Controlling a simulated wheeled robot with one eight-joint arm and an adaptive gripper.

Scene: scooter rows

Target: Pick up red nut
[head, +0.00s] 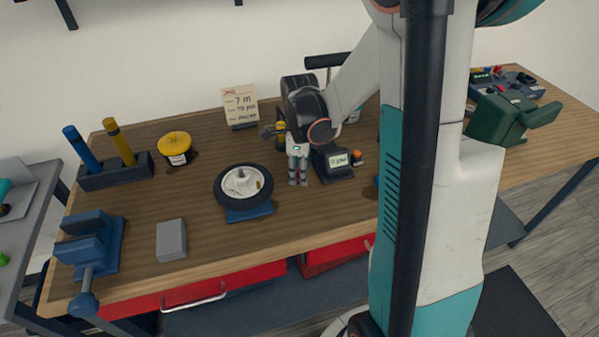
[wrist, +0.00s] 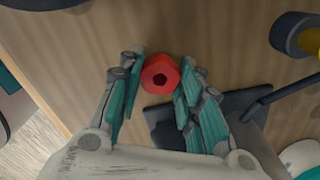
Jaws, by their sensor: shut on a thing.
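The red nut (wrist: 160,75) shows in the wrist view as a round red piece with a dark hexagonal hole. It sits between the teal-padded fingertips of my gripper (wrist: 161,72), which is shut on it. In the head view my gripper (head: 298,180) points down over the middle of the workbench, just right of the wheel. I cannot clearly make out the nut there, and I cannot tell whether it touches the wooden top.
A wheel (head: 228,197) on a blue stand is left of my gripper, and a device with a lit display (head: 338,160) is close on the right. A blue vise (head: 88,245), grey block (head: 171,240) and yellow-topped container (head: 174,145) stand further left. Bare wood lies in front.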

